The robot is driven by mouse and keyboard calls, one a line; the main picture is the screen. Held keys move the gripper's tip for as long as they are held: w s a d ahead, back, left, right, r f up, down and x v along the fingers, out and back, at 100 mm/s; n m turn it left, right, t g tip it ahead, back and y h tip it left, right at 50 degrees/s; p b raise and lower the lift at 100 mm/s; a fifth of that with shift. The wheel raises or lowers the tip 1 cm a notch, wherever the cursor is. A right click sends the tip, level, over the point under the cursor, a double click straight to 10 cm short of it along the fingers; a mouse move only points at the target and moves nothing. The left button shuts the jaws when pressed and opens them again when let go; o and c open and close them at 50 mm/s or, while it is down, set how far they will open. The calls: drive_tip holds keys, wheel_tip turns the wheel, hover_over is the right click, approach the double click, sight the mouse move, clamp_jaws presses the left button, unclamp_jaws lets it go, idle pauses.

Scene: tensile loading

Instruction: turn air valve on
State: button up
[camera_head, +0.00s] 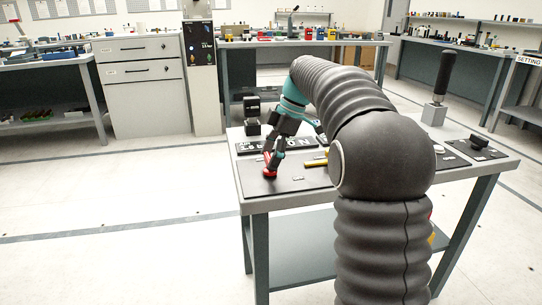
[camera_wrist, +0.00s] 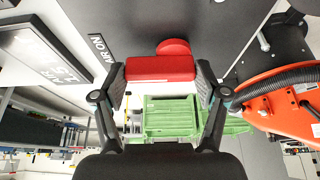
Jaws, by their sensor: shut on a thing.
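The red air valve handle (camera_wrist: 160,68) is a flat bar with a round red part behind it on a dark panel. In the wrist view it sits between the two black fingers of my gripper (camera_wrist: 161,80), which touch both its ends. In the head view, my gripper (camera_head: 272,158) reaches down to the left part of the workbench, and the red handle (camera_head: 270,173) shows at its tips. An "AIR ON" label (camera_wrist: 103,50) lies left of the handle in the wrist view.
The workbench (camera_head: 262,205) holds dark mats, a black sign with lettering (camera_head: 250,146), a small black device (camera_head: 252,112) and a black-handled tool (camera_head: 442,77). A green crate (camera_wrist: 170,120) and an orange object with a black hose (camera_wrist: 285,105) show in the wrist view. The floor at left is clear.

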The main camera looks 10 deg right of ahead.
idle(0.5)
drive_tip(key=o, duration=1.2)
drive_tip(key=shift+c, duration=0.2)
drive_tip(key=v, duration=1.2)
drive_tip(key=shift+a, duration=0.1)
